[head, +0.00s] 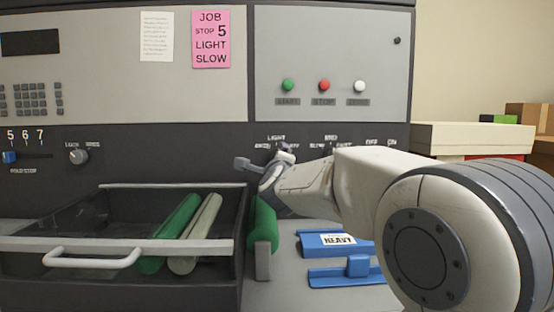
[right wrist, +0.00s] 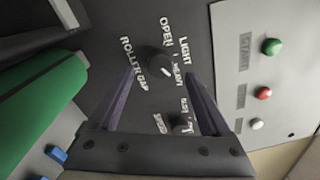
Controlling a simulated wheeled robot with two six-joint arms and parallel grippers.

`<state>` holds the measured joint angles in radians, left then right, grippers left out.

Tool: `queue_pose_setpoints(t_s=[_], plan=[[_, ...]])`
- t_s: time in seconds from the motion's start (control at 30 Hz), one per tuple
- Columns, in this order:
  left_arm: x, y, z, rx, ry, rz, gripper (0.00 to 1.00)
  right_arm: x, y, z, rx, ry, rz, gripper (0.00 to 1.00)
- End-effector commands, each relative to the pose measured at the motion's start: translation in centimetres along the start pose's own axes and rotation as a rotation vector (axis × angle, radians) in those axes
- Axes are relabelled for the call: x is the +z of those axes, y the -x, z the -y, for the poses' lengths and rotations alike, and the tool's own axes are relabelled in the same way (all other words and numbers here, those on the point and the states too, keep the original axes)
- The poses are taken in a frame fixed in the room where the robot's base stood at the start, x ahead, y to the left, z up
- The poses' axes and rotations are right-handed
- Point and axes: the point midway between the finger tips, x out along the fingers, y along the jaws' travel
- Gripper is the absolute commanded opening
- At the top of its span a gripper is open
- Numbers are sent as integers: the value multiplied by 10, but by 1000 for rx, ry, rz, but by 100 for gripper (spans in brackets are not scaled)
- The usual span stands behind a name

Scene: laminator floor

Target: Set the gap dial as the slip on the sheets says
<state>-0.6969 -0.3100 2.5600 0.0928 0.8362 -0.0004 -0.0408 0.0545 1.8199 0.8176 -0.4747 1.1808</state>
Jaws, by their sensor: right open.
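The roller gap dial (right wrist: 156,60) is a dark round knob on the dark panel in the right wrist view, with OPEN, LIGHT and HEAVY marked around it. Its white mark is small, and I cannot tell for sure which word it points at. My right gripper (right wrist: 162,80) is open, its two fingers spread to either side just short of the dial, with nothing between them. In the head view the right gripper (head: 264,160) is at the panel and hides the dial. A pink slip (head: 211,40) on the upper panel reads JOB, STOP 5, LIGHT, SLOW.
A speed knob (right wrist: 181,123) sits close beside the gap dial. Green, red and white buttons (head: 324,85) are above. An open drawer (head: 130,245) holds rollers at left. A green roller (head: 263,225) and a blue piece labelled HEAVY (head: 318,243) lie below my arm.

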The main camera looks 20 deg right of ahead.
Motion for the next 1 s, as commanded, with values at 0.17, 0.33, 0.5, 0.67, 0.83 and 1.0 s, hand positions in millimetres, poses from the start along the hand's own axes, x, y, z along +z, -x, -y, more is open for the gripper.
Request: queue_pose_setpoints(t_s=[0.17,0.33,0.5,0.67,0.83,1.0], plan=[[0,1,0,0,0,0,50,1,36,1,0,-2,2,82],[0,2,0,0,0,0,50,1,56,0,0,-2,1,82],[0,2,0,0,0,0,50,0,61,0,0,-2,0,82],[0,2,0,0,0,0,50,0,61,0,0,-2,-1,82],[-1,13,-1,0,0,0,50,4,60,10,0,-2,0,82],[-3,63,-5,0,0,0,50,23,59,57,0,-2,0,82]])
